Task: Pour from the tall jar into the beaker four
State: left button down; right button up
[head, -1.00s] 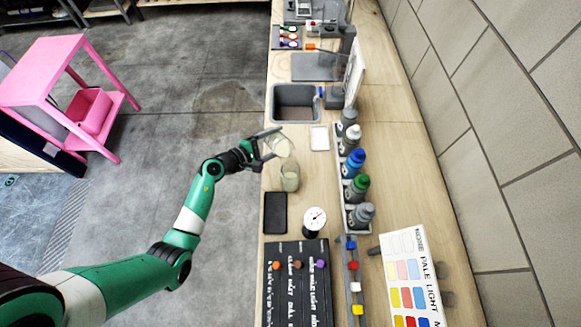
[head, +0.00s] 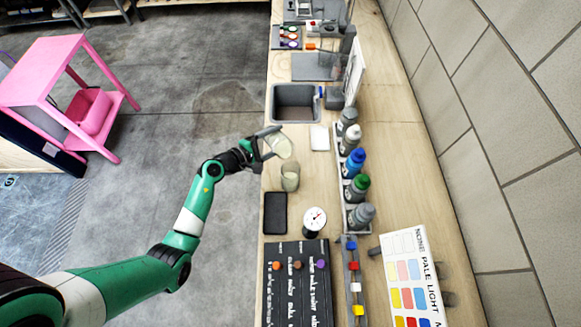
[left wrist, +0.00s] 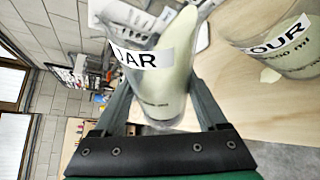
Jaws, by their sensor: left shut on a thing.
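The tall jar (head: 279,146) is clear, with pale cream liquid inside, and is tilted above the bench edge. In the left wrist view the jar (left wrist: 160,85) bears a "JAR" label, and its liquid reaches up one side towards the mouth. My left gripper (head: 263,146) is shut around the jar. Beaker four (head: 290,178) stands upright on the bench just below the jar's mouth and holds pale liquid. It also shows in the left wrist view (left wrist: 282,62), its label partly cut off. A pale patch overlaps its near side; I cannot tell whether it is falling liquid.
A bottle rack (head: 349,215) runs along the right.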

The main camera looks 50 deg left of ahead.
pick_arm(q)
jog(key=shift+a+r+m+b, duration=0.1)
jog(key=shift+r+m+b, duration=0.2)
jog(key=shift+r+m, duration=0.15)
dwell(1.0)
